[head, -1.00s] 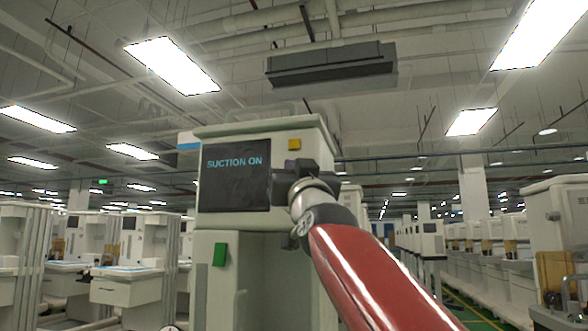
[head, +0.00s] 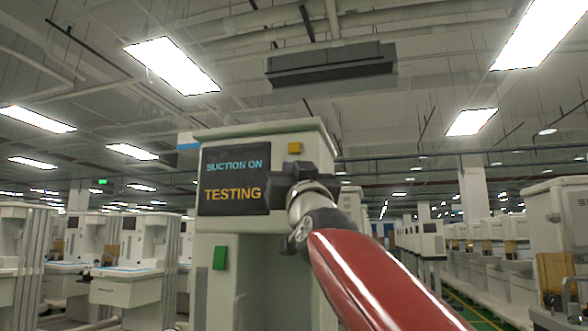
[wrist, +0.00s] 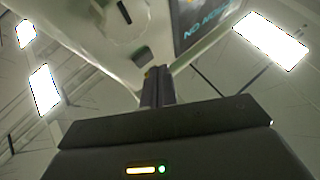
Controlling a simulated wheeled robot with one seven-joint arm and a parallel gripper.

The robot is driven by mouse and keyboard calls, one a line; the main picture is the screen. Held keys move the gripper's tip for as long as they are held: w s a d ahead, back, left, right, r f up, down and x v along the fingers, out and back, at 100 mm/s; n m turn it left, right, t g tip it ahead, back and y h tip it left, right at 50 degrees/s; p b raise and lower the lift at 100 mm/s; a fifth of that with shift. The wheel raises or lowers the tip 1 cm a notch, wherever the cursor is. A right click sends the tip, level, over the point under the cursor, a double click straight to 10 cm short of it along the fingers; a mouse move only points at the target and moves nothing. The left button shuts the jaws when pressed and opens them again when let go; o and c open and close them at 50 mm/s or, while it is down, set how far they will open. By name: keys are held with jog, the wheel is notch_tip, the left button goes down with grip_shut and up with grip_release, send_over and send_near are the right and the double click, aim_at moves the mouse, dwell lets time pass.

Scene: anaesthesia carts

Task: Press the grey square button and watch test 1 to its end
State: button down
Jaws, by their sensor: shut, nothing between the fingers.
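The anaesthesia cart (head: 262,130) stands straight ahead with a dark screen (head: 232,198) on its upper front. The screen reads "SUCTION ON" in blue and "TESTING" in orange below. My gripper (wrist: 157,82) is shut and empty in the wrist view, its fingers pointing at the cart's pale panel. In the head view my dark wrist and red arm cover the panel right of the screen.
A yellow square (head: 295,147) sits above my wrist and a green one (head: 220,257) below the screen. The wrist view shows part of a dark display (wrist: 190,14) with cut-off blue text. Similar carts stand in rows on both sides.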

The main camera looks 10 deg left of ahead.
dwell(0.3)
jog(key=s+p, duration=0.2)
jog(key=s, duration=0.1)
jog(key=s+p, duration=0.1)
jog(key=s, duration=0.1)
jog(key=shift+a, duration=0.35)
dwell(0.6)
jog(key=s+d+f+g+h, duration=0.1)
jog(key=d+f+g, duration=0.25)
jog(key=f, duration=0.55)
jog(key=s+d+f+g+h, duration=0.1)
jog(key=d+f+g+h, duration=0.3)
jog(key=f, duration=0.6)
jog(key=d+f+g+y, duration=0.1)
jog(key=d+f+g, duration=0.1)
jog(key=d+f, duration=0.5)
jog(key=s+d+f+m+g+h, duration=0.1)
jog(key=s+d+f+g+h, duration=0.1)
jog(key=s+f, duration=0.4)
jog(key=s+d+f+m+g+h, duration=0.2)
jog(key=s+f, duration=0.4)
jog(key=f, duration=0.8)
jog(key=s+d+f+m+g+h, duration=0.1)
jog(key=s+d+f+g, duration=0.3)
jog(key=f, duration=0.6)
jog(key=s+d, duration=0.1)
jog(key=s, duration=0.1)
jog(key=shift+s+d+m+h, duration=0.25)
jog(key=shift+s+m+h, duration=0.1)
jog(key=shift+m+h, duration=0.05)
